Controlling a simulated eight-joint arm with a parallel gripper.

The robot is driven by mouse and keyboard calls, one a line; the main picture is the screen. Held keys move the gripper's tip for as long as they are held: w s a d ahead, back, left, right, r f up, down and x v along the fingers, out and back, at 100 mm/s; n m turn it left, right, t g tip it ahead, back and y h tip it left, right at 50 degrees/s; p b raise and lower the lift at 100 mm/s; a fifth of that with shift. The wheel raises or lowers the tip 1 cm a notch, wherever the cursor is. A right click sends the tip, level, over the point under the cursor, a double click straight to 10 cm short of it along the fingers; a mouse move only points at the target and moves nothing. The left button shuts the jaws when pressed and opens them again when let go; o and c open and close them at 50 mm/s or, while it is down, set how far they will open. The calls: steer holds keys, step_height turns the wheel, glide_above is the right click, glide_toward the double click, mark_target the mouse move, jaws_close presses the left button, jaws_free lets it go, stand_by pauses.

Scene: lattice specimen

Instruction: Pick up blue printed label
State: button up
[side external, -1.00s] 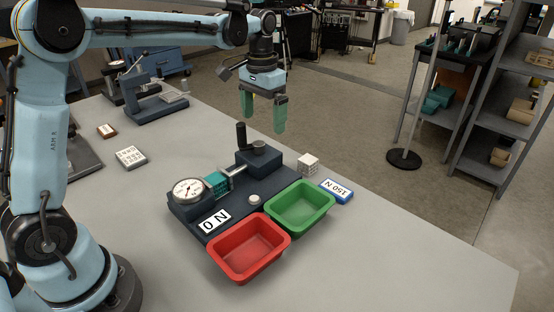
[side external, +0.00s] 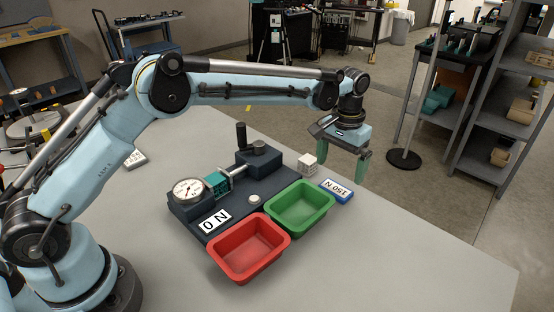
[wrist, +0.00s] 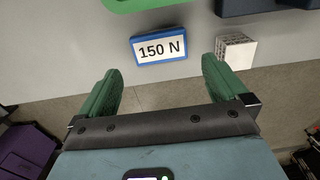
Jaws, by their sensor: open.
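The blue printed label (side external: 337,190) is a blue-edged block with a white face reading "150 N". It lies flat on the table at the right of the green tray. It also shows in the wrist view (wrist: 160,47), beyond the fingertips and roughly between them. My gripper (side external: 348,163) has green fingers pointing down, spread apart and empty. It is above the table's far right edge, near the label and apart from it. In the wrist view my gripper (wrist: 160,75) is open with nothing between the fingers.
A white lattice cube (side external: 307,163) stands close to the label; it shows in the wrist view (wrist: 236,50). A green tray (side external: 300,226) and a red tray (side external: 249,267) sit beside the dark test fixture (side external: 190,213) with its dial. The table's front right is clear.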

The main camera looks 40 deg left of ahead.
mark_target(337, 187)
steer(key=shift+w+f, duration=0.2)
steer(key=shift+f, duration=2.8)
steer(key=shift+c, duration=0.2)
steer(key=c, duration=0.8)
steer(key=shift+r, duration=0.15)
